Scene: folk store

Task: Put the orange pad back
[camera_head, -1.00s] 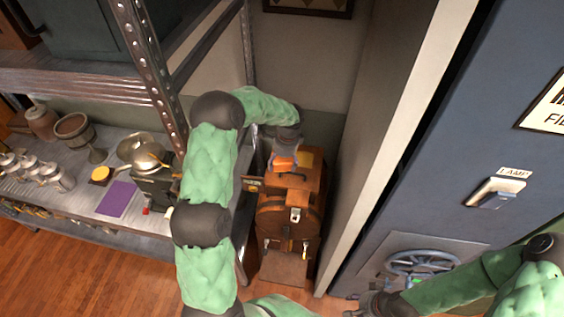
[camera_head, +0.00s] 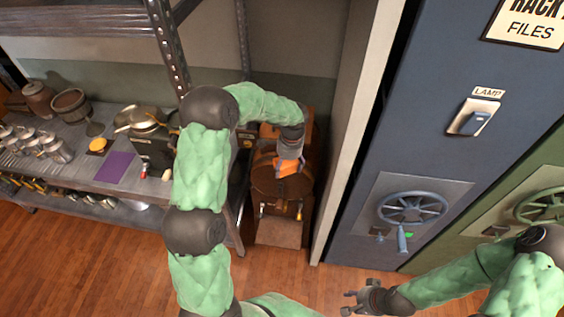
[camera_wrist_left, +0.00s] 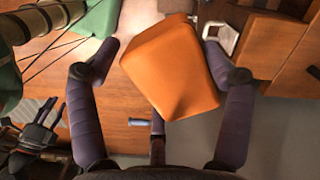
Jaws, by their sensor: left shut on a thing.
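My left gripper (camera_head: 288,158) is shut on the orange pad (camera_head: 286,167) and holds it above the brown leather case (camera_head: 268,187). In the left wrist view the orange pad (camera_wrist_left: 172,68) sits tilted between the dark fingers (camera_wrist_left: 155,75), with the wooden floor beyond it. The gripper hides part of the case top. My right gripper (camera_head: 361,298) is empty at the bottom of the head view, its fingers spread.
A metal shelf (camera_head: 60,165) on the left holds a purple pad (camera_head: 117,167), a round yellow item (camera_head: 98,145) and several metal cups. A steel post (camera_head: 168,45) stands beside my left arm. A blue locker (camera_head: 440,130) with a wheel handle (camera_head: 412,207) stands right.

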